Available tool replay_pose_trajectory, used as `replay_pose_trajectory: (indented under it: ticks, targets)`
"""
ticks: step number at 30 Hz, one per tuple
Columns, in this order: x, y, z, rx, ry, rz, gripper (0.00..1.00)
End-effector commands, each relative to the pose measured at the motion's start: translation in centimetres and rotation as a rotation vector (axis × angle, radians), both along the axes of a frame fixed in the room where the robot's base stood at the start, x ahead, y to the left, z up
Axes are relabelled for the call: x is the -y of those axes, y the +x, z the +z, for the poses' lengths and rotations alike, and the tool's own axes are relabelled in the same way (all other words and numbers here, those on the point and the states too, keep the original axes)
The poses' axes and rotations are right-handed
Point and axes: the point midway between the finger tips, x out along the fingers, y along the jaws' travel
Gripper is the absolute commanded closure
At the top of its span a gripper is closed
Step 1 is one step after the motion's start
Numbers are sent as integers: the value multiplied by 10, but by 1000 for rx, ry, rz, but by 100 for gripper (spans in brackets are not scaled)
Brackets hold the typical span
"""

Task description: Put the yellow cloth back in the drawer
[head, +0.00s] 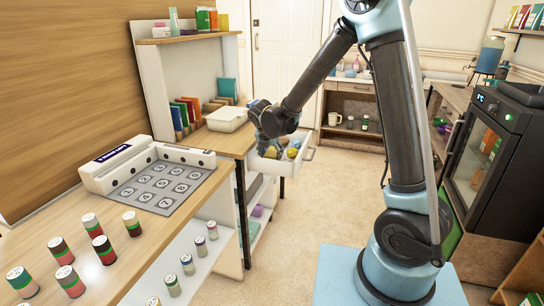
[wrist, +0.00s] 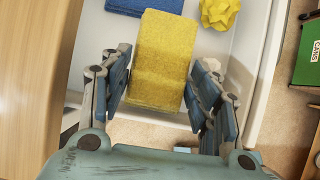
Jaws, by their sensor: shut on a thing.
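The yellow cloth (wrist: 164,50) shows in the wrist view as a thick, fuzzy folded block. My gripper (wrist: 160,85) is shut on it, with one finger along each side. The cloth is over the open white drawer (wrist: 257,75); whether it touches the drawer floor I cannot tell. In the head view my gripper (head: 266,140) is at the open drawer (head: 306,157), beside the wooden desk, and the cloth is hard to make out there.
The drawer also holds a blue folded item (wrist: 145,6) and a crumpled yellow object (wrist: 219,12). A cream box (head: 227,119) stands on the desk by the drawer. Several small cans and a numbered pad (head: 160,185) are nearer.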

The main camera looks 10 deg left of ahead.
Motion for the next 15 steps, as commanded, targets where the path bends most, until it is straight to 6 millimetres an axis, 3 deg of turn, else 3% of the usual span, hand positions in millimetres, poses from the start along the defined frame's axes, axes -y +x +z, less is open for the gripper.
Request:
replay_pose_trajectory:
  ticks: [3,15]
  targets:
    - [0,0,-11,0,0,0,74]
    - [0,0,-15,0,0,1,74]
